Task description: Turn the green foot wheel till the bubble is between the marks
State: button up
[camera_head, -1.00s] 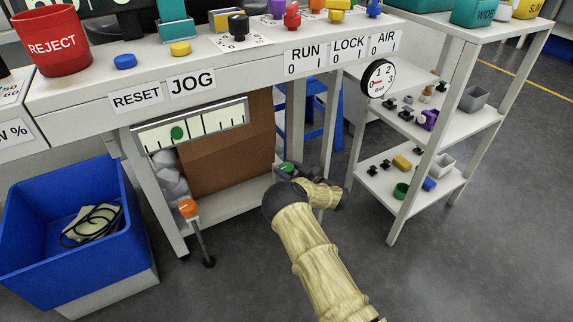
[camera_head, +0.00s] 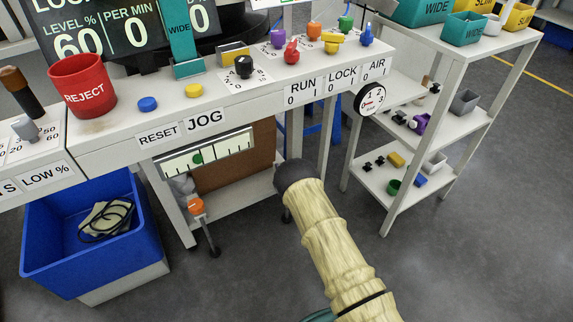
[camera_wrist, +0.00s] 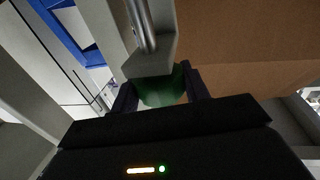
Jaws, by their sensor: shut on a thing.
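The level (camera_head: 231,145) is a white strip with black marks under the table front. Its green bubble (camera_head: 197,159) sits left of the strip's middle; I cannot tell exactly how it lies against the marks. The green foot wheel (camera_wrist: 160,90) shows in the wrist view between the two dark fingers of my gripper (camera_wrist: 160,98), which is shut on it. In the head view my arm hides the wheel and the fingers. An orange foot wheel (camera_head: 196,206) is on the left leg.
A blue bin (camera_head: 90,240) with a cable inside stands left of the orange wheel. A white shelf rack (camera_head: 400,205) with small parts stands to the right. A brown panel (camera_head: 235,170) is behind the level. Grey floor is clear in front.

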jog(key=m+h, duration=0.1)
jog(key=h, duration=0.1)
jog(key=m+t+h, duration=0.1)
jog(key=m+h, duration=0.1)
jog(key=h, duration=0.1)
jog(key=shift+s+a+f+m, duration=0.1)
jog(key=shift+a+f+m, duration=0.1)
jog(key=shift+m, duration=0.1)
jog(key=shift+d+m+h+b, duration=0.1)
jog(key=shift+m+h+b, duration=0.3)
jog(key=shift+m+h, duration=0.95)
jog(key=shift+m+h+b, duration=0.35)
jog(key=shift+m+h, duration=0.3)
jog(key=shift+h, duration=1.3)
jog(key=shift+r, duration=0.1)
jog(key=o, duration=1)
jog(key=shift+r, duration=0.1)
jog(key=p+v, duration=0.6)
jog(key=v, duration=1.1)
jog(key=shift+s+a+r+p, duration=0.1)
jog(key=shift+s+a+p, duration=0.1)
jog(key=shift+p, duration=0.2)
